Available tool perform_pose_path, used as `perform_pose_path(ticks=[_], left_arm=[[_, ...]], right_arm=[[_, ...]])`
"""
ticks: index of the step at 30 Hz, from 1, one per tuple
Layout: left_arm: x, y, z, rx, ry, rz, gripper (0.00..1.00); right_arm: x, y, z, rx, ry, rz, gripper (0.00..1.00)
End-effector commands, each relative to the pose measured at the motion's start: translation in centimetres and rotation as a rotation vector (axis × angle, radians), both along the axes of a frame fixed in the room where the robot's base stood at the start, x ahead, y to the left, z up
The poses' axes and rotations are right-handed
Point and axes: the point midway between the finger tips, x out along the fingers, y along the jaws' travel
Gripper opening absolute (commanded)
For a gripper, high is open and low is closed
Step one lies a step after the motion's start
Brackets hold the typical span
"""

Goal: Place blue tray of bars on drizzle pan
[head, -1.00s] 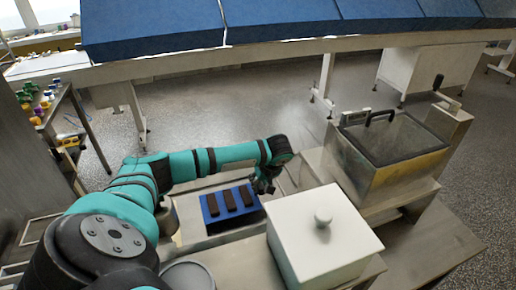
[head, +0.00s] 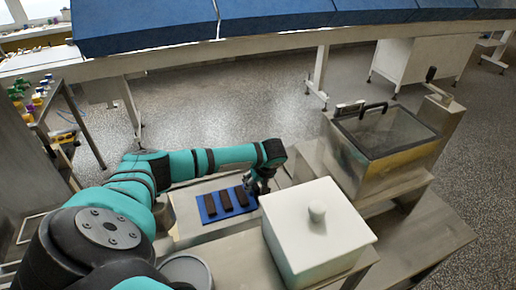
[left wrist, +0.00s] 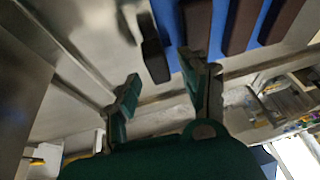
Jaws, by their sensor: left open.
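The blue tray (head: 212,214) carries three dark bars and lies flat on a pale metal surface (head: 184,213) beside the white lidded box. That surface may be the drizzle pan; I cannot tell for sure. My left gripper (head: 262,186) is at the tray's right end, pointing down. In the left wrist view my left gripper (left wrist: 160,95) has its fingers apart. The blue tray (left wrist: 220,32) and bars fill the top right there, close to one finger. A small black piece (left wrist: 155,50) shows beyond the gap between the fingers. Contact with the tray is unclear. My right gripper is out of view.
The white lidded box (head: 315,230) stands close to the right of the tray. A metal tank (head: 385,145) with black handles stands behind it. A round container (head: 187,270) sits in front. A long table with blue covering (head: 150,25) runs across the back.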

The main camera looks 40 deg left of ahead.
Motion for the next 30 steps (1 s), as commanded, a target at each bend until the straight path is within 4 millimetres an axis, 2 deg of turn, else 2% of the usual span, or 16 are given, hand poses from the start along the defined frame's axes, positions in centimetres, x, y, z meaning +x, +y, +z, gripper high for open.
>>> perform_pose_path(ticks=[4, 12, 16, 21, 30], left_arm=[[-0.1, -0.8, 1.9, -0.001, -0.005, -0.002, 0.45], [-0.7, -3.0, 7.2, -0.001, -0.005, -0.002, 0.45], [-0.9, -3.9, 9.1, -0.001, -0.005, -0.002, 0.45], [-1.1, -4.4, 10.5, -0.001, -0.002, -0.001, 0.45], [-1.1, -4.4, 10.8, -0.001, -0.001, 0.001, 0.45]], right_arm=[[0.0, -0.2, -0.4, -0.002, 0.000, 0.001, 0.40], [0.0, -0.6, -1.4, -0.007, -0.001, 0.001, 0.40], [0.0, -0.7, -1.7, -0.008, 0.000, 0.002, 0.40], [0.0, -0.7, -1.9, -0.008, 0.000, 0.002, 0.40], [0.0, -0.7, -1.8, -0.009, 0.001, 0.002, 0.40]])
